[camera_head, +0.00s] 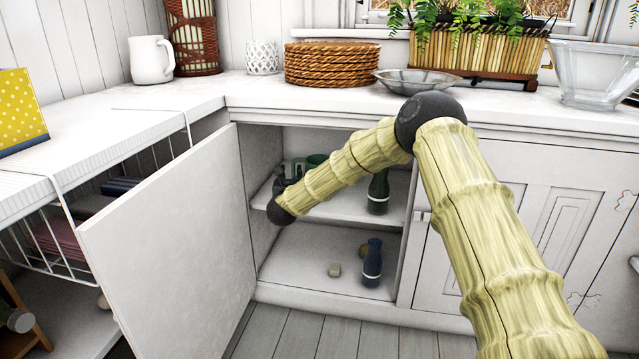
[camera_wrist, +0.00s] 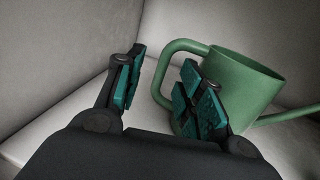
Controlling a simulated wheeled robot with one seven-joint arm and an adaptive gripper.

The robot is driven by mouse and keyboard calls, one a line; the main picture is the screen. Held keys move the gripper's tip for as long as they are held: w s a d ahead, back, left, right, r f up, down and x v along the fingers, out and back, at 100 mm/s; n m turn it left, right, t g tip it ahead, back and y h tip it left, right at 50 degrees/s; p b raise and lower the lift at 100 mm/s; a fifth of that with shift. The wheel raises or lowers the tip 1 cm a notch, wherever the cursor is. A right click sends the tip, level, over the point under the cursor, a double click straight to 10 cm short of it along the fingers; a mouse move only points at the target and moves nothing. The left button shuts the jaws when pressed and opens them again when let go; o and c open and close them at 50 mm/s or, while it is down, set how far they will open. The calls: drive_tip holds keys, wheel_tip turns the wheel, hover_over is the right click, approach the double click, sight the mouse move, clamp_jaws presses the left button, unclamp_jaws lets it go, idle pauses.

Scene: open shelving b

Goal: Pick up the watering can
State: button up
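The green watering can (camera_wrist: 245,88) stands on the cabinet shelf in the wrist view, its spout toward the right and its looped handle (camera_wrist: 160,75) toward the left. My gripper (camera_wrist: 160,88) is open at the handle. The outer part of the handle shows between the two fingers, and the right finger overlaps the handle's opening and hides part of the can. I cannot tell whether a finger touches it. In the head view, only a bit of the can (camera_head: 316,160) shows above my arm, and my gripper (camera_head: 280,184) is small, dark and partly hidden.
The open cabinet door (camera_head: 170,240) stands left of my arm. A dark green bottle (camera_head: 378,192) is on the same shelf to the right. Cabinet walls are close by.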

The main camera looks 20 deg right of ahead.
sight(293, 169)
drive_tip(key=shift+f+b+x, duration=0.15)
drive_tip(key=shift+b+x, duration=0.55)
drive_tip(key=shift+x, duration=0.1)
drive_tip(key=shift+f+b+x, duration=0.1)
drive_tip(key=shift+b+x, duration=0.6)
drive_tip(key=shift+x, duration=0.05)
drive_tip(key=shift+d+b+x, duration=0.25)
drive_tip(key=shift+b+x, duration=0.25)
drive_tip(key=shift+x, duration=0.7)
drive_tip(key=shift+s+r, duration=0.15)
clamp_jaws()
drive_tip(key=shift+r, duration=0.1)
